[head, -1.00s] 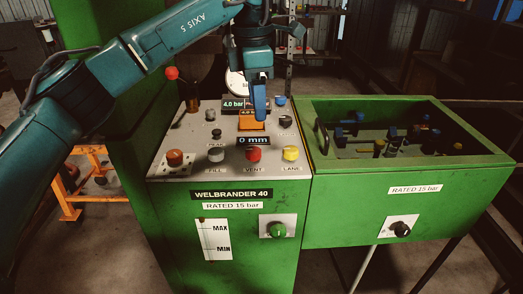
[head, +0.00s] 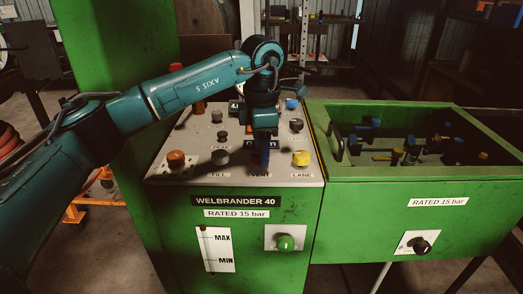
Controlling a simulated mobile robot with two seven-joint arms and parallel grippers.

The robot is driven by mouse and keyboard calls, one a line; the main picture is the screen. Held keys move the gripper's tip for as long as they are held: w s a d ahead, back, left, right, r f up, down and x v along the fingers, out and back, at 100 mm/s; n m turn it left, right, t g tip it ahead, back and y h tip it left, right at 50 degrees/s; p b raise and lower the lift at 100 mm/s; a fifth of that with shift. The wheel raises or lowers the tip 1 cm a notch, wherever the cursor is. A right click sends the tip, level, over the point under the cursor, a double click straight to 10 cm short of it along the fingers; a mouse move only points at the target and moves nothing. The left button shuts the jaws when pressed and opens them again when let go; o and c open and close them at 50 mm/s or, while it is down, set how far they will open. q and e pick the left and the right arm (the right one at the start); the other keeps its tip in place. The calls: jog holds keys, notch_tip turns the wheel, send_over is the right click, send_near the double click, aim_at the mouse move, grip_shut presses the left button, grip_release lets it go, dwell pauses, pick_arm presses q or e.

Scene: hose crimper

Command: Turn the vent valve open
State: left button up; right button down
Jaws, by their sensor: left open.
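The vent valve is the red knob above the "VENT" label on the panel of the green machine. It is now almost wholly hidden behind my left gripper (head: 262,155). The gripper points down over it from above, its blue fingers at the knob's place. The fingers are open; whether they touch the knob or sit around it cannot be told. The "VENT" label (head: 261,176) shows just below the fingertips. My right gripper is not in view.
An orange-red knob (head: 176,158) is farther left. A green open bin (head: 420,185) adjoins at the right.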

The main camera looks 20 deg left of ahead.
pick_arm(q)
jog(key=shift+f, duration=0.75)
jog(key=shift+c, duration=0.5)
jog(key=c, duration=0.9)
